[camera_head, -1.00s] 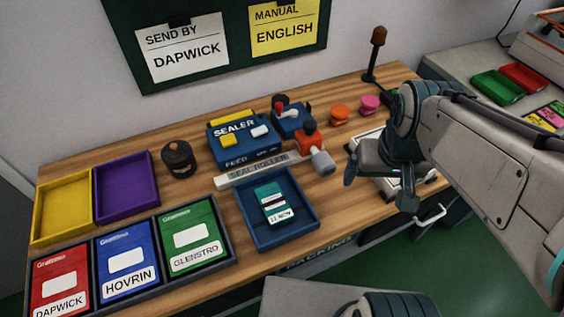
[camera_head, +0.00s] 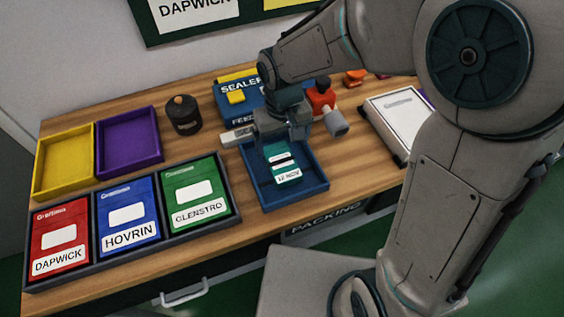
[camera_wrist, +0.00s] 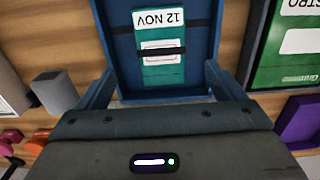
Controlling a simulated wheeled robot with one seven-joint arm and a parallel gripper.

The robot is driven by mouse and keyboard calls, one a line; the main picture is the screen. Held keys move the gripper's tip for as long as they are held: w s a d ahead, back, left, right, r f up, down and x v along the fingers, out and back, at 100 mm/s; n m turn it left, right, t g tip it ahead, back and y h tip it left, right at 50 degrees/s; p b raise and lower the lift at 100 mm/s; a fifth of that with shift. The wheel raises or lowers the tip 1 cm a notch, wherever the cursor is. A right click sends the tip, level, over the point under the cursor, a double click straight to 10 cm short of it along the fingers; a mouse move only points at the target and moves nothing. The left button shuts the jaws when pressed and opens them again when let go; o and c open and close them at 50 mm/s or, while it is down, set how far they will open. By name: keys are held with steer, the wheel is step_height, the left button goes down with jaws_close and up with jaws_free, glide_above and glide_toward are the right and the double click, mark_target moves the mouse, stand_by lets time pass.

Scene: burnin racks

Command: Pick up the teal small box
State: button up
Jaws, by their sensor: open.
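The teal small box (camera_head: 283,163) lies in a blue tray (camera_head: 297,198) on the wooden bench. It has a dark band, a white label and a tag reading "12 NOV". In the wrist view the teal small box (camera_wrist: 162,62) shows upside down inside the tray, ahead of my gripper. My gripper (camera_head: 284,142) is above the back part of the tray, with the box in front of it in the picture. In the wrist view its two fingers (camera_wrist: 160,88) stand wide apart with nothing between them in contact. The head view hides the fingertips partly.
Red, blue and green boxes (camera_head: 127,225) stand in a dark holder at left. Yellow (camera_head: 64,167) and purple (camera_head: 128,142) trays and a dark canister (camera_head: 183,114) are behind.

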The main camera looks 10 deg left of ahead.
mark_target(282, 161)
step_height(282, 161, down, 8)
steer(key=shift+a+f, duration=0.1)
steer(key=shift+f, duration=0.15)
steer(key=shift+c, duration=0.3)
steer(key=c, duration=1.2)
steer(key=shift+o, duration=0.2)
steer(key=shift+r, duration=0.1)
